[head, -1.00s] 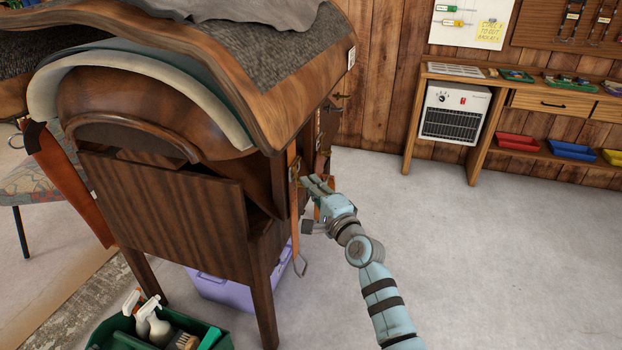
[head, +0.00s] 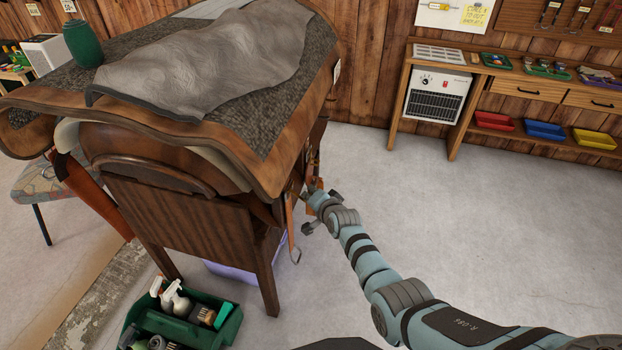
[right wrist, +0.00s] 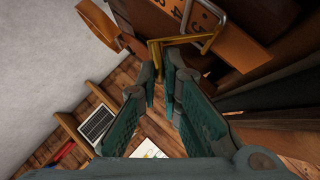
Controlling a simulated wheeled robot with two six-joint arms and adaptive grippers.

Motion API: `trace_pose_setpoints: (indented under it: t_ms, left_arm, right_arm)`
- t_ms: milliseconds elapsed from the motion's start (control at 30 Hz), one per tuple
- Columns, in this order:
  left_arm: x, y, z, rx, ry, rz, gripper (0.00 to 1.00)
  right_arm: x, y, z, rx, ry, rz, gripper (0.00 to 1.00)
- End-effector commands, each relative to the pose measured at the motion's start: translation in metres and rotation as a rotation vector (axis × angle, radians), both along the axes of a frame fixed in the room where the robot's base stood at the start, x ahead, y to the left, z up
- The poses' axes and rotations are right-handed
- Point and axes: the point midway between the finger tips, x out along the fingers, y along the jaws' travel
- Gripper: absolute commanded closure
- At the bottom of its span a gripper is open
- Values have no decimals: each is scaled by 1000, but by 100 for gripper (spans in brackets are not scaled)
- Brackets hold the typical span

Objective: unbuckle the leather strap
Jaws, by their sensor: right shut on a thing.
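A brown leather strap (head: 290,214) hangs at the right side of the wooden stand (head: 200,225), with a metal loop at its lower end. My right gripper (head: 312,203) is at the stand's right side, beside this strap. In the right wrist view, my right gripper (right wrist: 164,62) has its fingertips close together on a brass buckle frame (right wrist: 207,40). An orange-brown strap piece with dark markings (right wrist: 248,48) lies behind the frame. Another curved strap piece (right wrist: 100,27) shows at the upper left. The exact grip is partly hidden by the fingers. My left gripper is not in view.
A grey cloth (head: 215,50) and a green canister (head: 82,44) are on top of the stand. A green caddy with bottles (head: 225,330) and a purple box (head: 230,270) are low at the stand. A bench with a heater (head: 437,95) stands behind; the right floor is clear.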

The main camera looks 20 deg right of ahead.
Motion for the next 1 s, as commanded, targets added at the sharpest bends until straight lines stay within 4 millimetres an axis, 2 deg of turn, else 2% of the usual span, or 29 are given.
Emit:
trace_pose_setpoints:
  t_ms: [33, 200, 600, 1000]
  left_arm:
    - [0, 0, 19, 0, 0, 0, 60]
    - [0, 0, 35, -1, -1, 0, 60]
    - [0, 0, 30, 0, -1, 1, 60]
    - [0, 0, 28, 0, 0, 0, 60]
  right_arm:
    - [0, 1, 13, -32, 23, 1, 100]
    - [1, 1, 19, -162, 103, 0, 100]
    - [3, 5, 29, -380, 238, 0, 100]
    - [4, 6, 33, -439, 275, 0, 100]
